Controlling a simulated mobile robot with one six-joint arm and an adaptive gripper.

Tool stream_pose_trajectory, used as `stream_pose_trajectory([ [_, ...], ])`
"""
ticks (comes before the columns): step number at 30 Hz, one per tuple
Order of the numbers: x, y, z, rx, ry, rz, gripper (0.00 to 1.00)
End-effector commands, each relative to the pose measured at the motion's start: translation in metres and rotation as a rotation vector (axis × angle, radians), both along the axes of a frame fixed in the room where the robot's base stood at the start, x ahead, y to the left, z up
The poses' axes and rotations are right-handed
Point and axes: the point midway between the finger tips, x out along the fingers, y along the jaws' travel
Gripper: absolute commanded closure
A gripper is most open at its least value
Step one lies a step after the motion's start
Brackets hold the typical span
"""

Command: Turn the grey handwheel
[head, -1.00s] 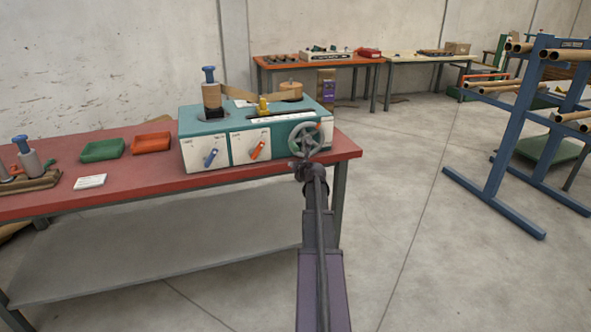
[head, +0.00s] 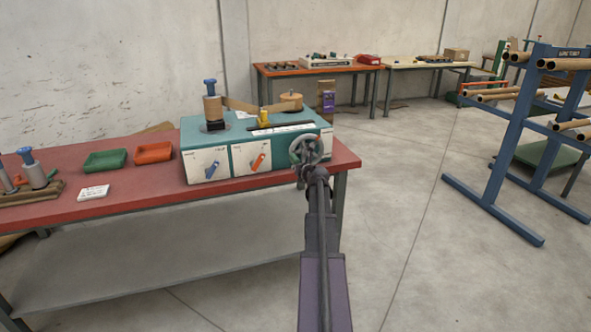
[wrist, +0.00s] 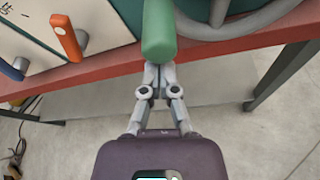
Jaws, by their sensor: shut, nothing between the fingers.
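The grey handwheel (head: 306,147) is on the right end of the teal and white winder (head: 200,169), which stands on the red table. In the wrist view the curved grey rim (wrist: 247,22) is at the upper right, and a green grip (wrist: 159,32) points toward me at the top middle. My gripper (wrist: 157,72) is shut and empty, its fingertips at the lower end of the green grip. I cannot tell whether they touch it. In the head view my gripper (head: 304,174) is just below the wheel, partly hidden by my arm.
The winder front has a blue lever (head: 211,170) and an orange lever (head: 258,162). Green (head: 105,160) and orange trays (head: 153,152) lie on the red table (head: 130,190). A blue rack (head: 528,140) with cardboard tubes stands at the right. Bare floor lies between table and rack.

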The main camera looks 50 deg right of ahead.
Motion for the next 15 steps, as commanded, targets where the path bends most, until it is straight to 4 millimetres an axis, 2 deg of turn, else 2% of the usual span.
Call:
stream_pose_trajectory([
  [15, 0.002, 0.003, 0.027, 0.000, 0.000, -0.001, 1.00],
])
